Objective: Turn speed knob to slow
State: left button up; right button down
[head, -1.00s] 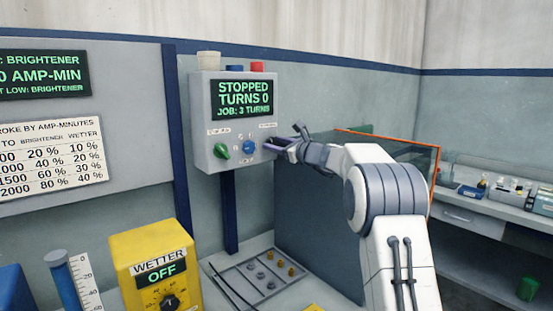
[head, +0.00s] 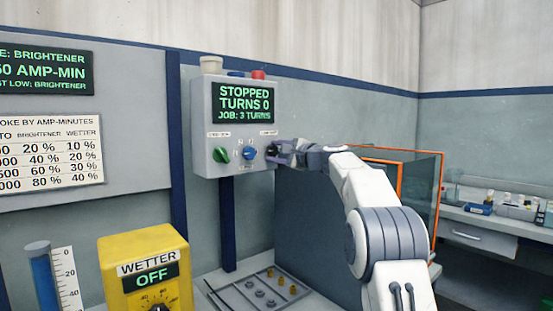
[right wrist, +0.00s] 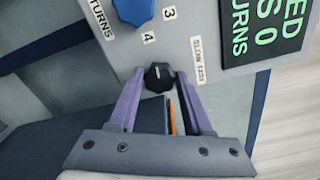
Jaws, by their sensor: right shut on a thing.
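The black speed knob (right wrist: 158,77) is at the lower right of the grey control box (head: 203,112), beside a small "SLOW FAST" label (right wrist: 198,60). My right gripper (head: 274,152) reaches the box from the right. In the right wrist view its two purple fingers stand on either side of the black knob, and it is shut on it. I cannot make out where the knob's pointer is. The display (head: 244,102) reads "STOPPED, TURNS 0, JOB: 3 TURNS". My left gripper is not in view.
A blue knob (head: 249,153) and a green knob (head: 221,155) sit left of the black knob. A yellow wetter box (head: 112,275) stands at lower left, reading OFF. An orange-edged clear panel (head: 441,180) stands behind my right arm.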

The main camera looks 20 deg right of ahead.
jog(key=shift+n, duration=0.6)
jog(key=shift+b, duration=0.35)
jog(key=shift+c, duration=1.6)
grip_release()
jog(key=shift+s, duration=0.1)
